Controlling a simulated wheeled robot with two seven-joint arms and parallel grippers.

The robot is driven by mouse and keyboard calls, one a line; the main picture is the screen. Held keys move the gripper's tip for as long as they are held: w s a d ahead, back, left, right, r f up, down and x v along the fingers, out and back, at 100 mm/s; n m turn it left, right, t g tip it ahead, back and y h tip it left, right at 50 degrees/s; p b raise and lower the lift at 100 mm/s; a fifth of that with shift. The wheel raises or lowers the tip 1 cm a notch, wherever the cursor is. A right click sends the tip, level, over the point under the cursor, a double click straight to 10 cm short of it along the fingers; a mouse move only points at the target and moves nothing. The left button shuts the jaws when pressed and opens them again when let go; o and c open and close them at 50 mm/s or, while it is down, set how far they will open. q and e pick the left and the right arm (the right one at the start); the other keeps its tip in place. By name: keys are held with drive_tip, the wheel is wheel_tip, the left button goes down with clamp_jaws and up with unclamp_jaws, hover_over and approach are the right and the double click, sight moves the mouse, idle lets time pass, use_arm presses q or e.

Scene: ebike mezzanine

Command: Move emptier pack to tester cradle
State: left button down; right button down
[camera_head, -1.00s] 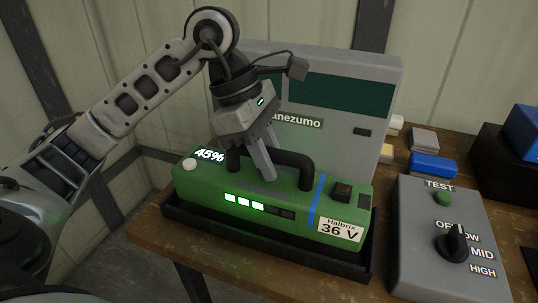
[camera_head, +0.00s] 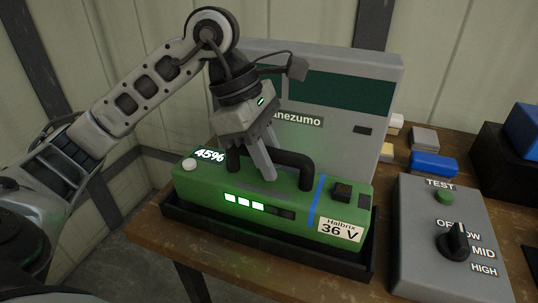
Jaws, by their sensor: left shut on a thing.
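A green battery pack (camera_head: 215,210) sits in a black cradle (camera_head: 345,268) on the wooden bench. The pack shows "45%", three lit bars, a blue stripe and a "Halbrix 36 V" label. It has a black handle (camera_head: 295,160) on top. My left gripper (camera_head: 264,165) points down over the pack and is shut on the handle near its middle. The grey tester (camera_head: 355,115) with a dark green screen stands behind the cradle. My right gripper does not show.
A grey control box (camera_head: 415,245) with a green TEST button (camera_head: 444,197) and a black dial (camera_head: 456,242) stands right of the cradle. Small blocks, one of them blue (camera_head: 433,164), lie behind it. A dark bin (camera_head: 505,160) is at the far right.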

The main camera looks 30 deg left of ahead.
use_arm(q)
drive_tip(key=shift+f+b, duration=0.2)
drive_tip(key=shift+b, duration=0.35)
idle(0.5)
idle(0.4)
drive_tip(key=shift+f, duration=0.1)
drive_tip(key=shift+f+b, duration=0.65)
drive_tip(key=shift+b, duration=0.1)
idle(0.8)
drive_tip(key=shift+f, duration=0.2)
idle(0.5)
